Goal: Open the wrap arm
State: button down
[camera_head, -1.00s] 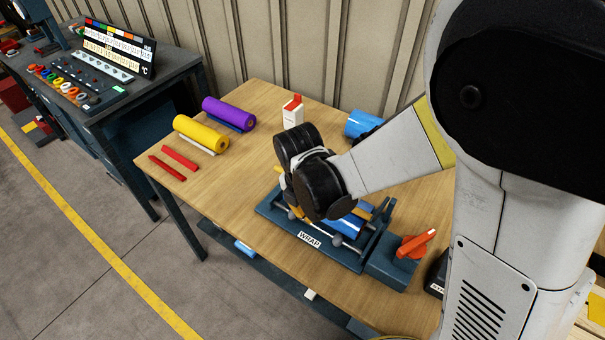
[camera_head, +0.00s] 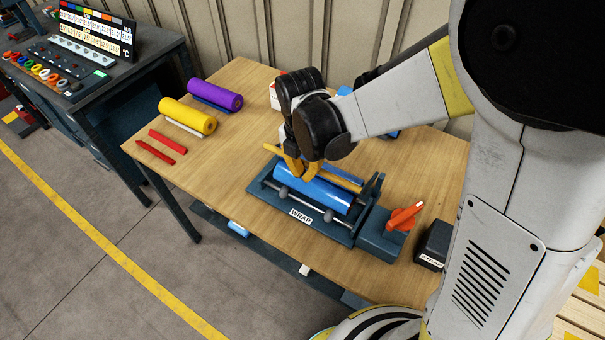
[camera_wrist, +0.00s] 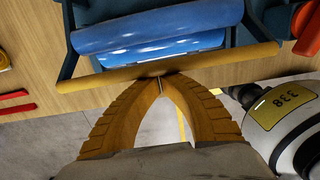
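The wrap station (camera_head: 335,232), a dark blue frame labelled WRAP, sits at the table's front edge with a blue roll (camera_head: 322,195) in it. The wrap arm's yellow bar (camera_head: 343,182) runs lengthwise along the roll. In the wrist view the bar (camera_wrist: 225,62) crosses just beyond my fingertips, with the blue roll (camera_wrist: 150,38) behind it. My gripper (camera_head: 303,178) hangs over the middle of the bar. Its yellow fingers (camera_wrist: 160,80) meet at the tips, against or very close to the bar; contact is not clear. The tips do not visibly straddle the bar.
An orange handle (camera_head: 405,215) stands on a block at the station's right, beside a dark STRAP box (camera_head: 433,246). Yellow (camera_head: 187,116) and purple (camera_head: 214,95) rolls and red strips (camera_head: 161,147) lie on the left. Bare tabletop (camera_head: 225,150) separates them from the station.

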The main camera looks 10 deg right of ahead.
jog(key=w+d+r+p, duration=0.3)
jog(key=w+d+r, duration=0.3)
jog(key=w+r, duration=0.2)
jog(key=w+d, duration=0.8)
jog(key=w, duration=0.2)
jog(key=shift+g+y+b, duration=0.3)
jog(key=shift+b, duration=0.05)
